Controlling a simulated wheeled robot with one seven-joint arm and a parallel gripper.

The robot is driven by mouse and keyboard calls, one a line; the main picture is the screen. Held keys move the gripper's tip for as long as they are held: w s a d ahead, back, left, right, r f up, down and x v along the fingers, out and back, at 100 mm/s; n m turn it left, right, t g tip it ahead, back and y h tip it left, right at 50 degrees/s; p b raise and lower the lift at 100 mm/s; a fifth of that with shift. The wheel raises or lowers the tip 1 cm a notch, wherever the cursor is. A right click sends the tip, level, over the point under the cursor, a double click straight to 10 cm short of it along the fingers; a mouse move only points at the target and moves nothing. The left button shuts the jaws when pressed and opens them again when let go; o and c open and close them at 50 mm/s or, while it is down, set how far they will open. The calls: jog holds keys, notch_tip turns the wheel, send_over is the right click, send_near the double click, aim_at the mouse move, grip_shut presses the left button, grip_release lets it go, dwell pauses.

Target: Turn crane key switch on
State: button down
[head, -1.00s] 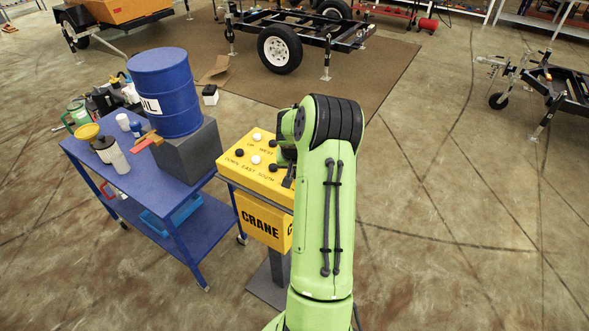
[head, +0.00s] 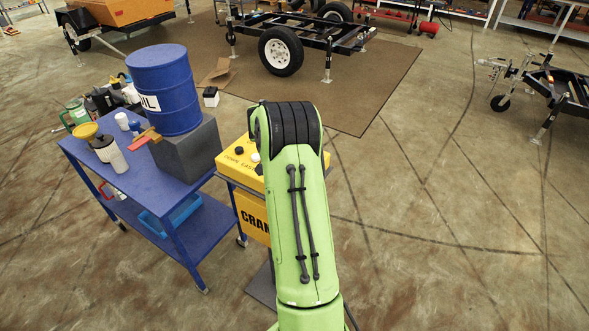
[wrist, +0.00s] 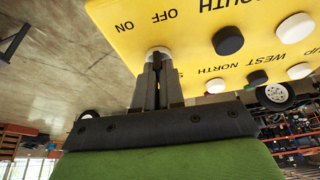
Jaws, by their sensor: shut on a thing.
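The yellow crane control box (head: 238,167) stands right of the blue cart in the head view, its right part hidden behind my green arm. In the wrist view its panel (wrist: 192,62) appears upside down, with ON and OFF lettering beside the key switch (wrist: 158,51). My gripper (wrist: 157,72) has its dark fingers closed together at the key switch, shut on its key. The fingers cover most of the key, so its exact angle cannot be told. The gripper is hidden in the head view.
White and black buttons (wrist: 228,40) sit beside the switch on the panel. A blue cart (head: 150,190) with a blue oil drum (head: 165,88) on a grey block stands close at left. A trailer (head: 300,40) stands behind.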

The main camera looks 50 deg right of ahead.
jog(key=m+g, duration=0.1)
jog(key=m, duration=0.1)
jog(key=m+g, duration=0.1)
jog(key=m, duration=0.1)
jog(key=shift+w+m+y, duration=0.2)
jog(key=shift+m+y, duration=0.1)
jog(key=shift+m, duration=0.1)
jog(key=shift+f+m, duration=0.1)
jog(key=shift+m, duration=0.2)
jog(key=c, duration=1.2)
grip_release()
jog(key=shift+c, duration=0.2)
jog(key=p+v, duration=0.2)
jog(key=v, duration=1.4)
jog(key=shift+p, duration=0.3)
jog(key=shift+f, duration=0.1)
